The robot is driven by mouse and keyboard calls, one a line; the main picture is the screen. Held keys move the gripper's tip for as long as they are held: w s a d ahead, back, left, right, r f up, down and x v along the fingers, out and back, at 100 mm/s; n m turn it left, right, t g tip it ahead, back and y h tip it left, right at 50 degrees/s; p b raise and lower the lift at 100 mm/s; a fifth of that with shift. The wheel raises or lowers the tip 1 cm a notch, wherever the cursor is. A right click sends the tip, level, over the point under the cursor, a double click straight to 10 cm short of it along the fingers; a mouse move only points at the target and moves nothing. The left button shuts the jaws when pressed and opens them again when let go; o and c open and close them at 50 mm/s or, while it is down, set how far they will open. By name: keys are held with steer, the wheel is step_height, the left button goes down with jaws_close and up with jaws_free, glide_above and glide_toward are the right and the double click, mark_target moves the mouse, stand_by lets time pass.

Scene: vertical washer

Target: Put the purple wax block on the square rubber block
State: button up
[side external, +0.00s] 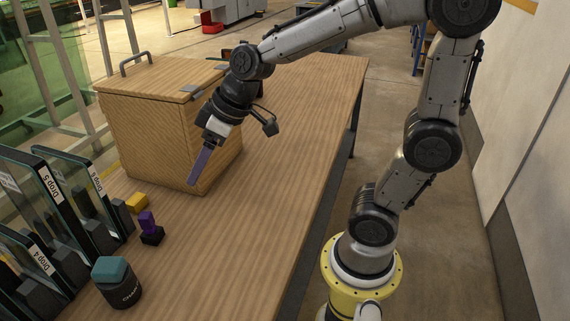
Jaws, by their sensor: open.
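The purple wax block (147,221) is a small upright piece near the left part of the table. It appears to rest on top of a small black block (152,237), which looks like the square rubber block. My gripper (193,181) points down in front of the wooden box, up and to the right of the purple block and apart from it. It is open, though its fingers overlap in this side view. Nothing shows between them.
A yellow block (137,203) lies just behind the purple one. A teal block (111,269) sits on a black round container (121,292). Glass panels labelled "Drop" (46,184) stand at left. A wooden box (160,115) stands behind. The table's right side (290,150) is clear.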

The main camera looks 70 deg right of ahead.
steer(key=s+d+r+m+h, duration=0.1)
steer(key=s+d+m+h, duration=0.1)
steer(key=s, duration=1.4)
steer(key=shift+s+d+m, duration=0.4)
steer(key=shift+d+m, duration=0.1)
steer(key=shift+d, duration=0.3)
